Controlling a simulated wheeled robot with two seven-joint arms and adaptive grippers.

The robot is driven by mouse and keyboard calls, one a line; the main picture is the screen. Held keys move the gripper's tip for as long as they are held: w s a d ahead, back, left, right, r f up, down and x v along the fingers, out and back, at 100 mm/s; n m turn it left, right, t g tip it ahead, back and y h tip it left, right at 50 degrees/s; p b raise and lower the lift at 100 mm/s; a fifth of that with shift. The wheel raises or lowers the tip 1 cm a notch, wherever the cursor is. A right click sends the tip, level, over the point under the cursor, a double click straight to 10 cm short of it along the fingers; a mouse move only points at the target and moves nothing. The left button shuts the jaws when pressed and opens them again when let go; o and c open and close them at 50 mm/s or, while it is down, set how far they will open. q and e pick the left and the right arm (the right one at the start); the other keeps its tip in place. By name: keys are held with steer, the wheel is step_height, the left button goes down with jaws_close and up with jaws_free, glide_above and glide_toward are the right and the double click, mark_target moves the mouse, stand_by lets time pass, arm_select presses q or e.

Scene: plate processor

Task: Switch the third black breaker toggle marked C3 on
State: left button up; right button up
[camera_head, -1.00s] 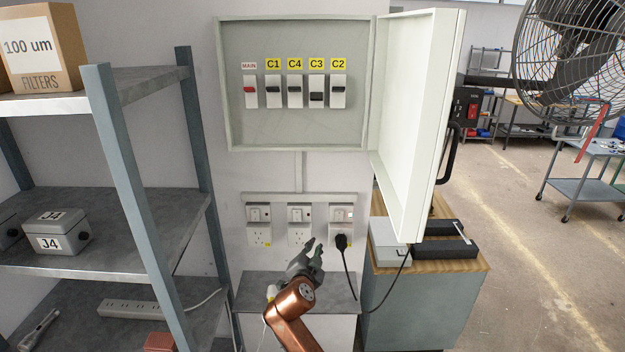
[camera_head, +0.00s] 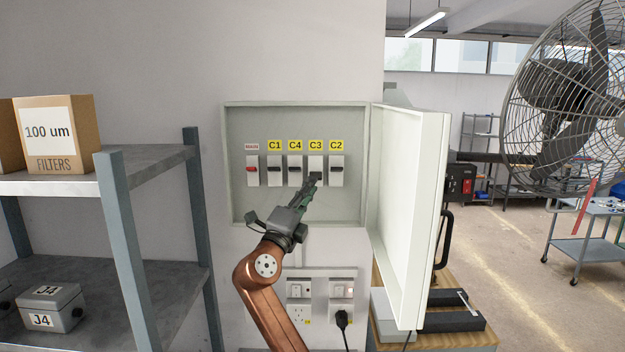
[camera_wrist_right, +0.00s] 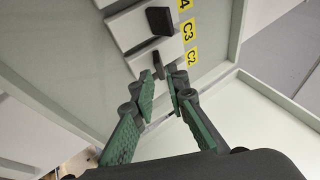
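The open breaker box (camera_head: 246,207) on the wall holds a row labelled MAIN, C1, C4, C3, C2. The C3 breaker (camera_head: 315,162) is white; its black toggle, low in the breaker, is largely behind my fingertips. The C1, C4 and C2 (camera_head: 336,166) toggles sit higher. My right gripper (camera_head: 314,182) reaches up to the lower part of C3; contact cannot be told. In the right wrist view, my fingers (camera_wrist_right: 160,83) have a narrow gap, with nothing clearly held, near the C3 label (camera_wrist_right: 187,30) and C2 label (camera_wrist_right: 193,55). My left gripper is out of view.
The box door (camera_head: 412,215) stands open on the right. Sockets (camera_head: 320,290) with a black plug are below. A shelf (camera_head: 150,160) with a filters box (camera_head: 50,135) is at left. A large fan (camera_head: 562,90) is at right.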

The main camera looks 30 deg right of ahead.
mark_target(316, 176)
steer(key=shift+p+x, duration=0.3)
steer(key=shift+x, duration=0.9)
steer(key=shift+c, duration=0.5)
jaws_close()
steer(key=shift+w, duration=0.1)
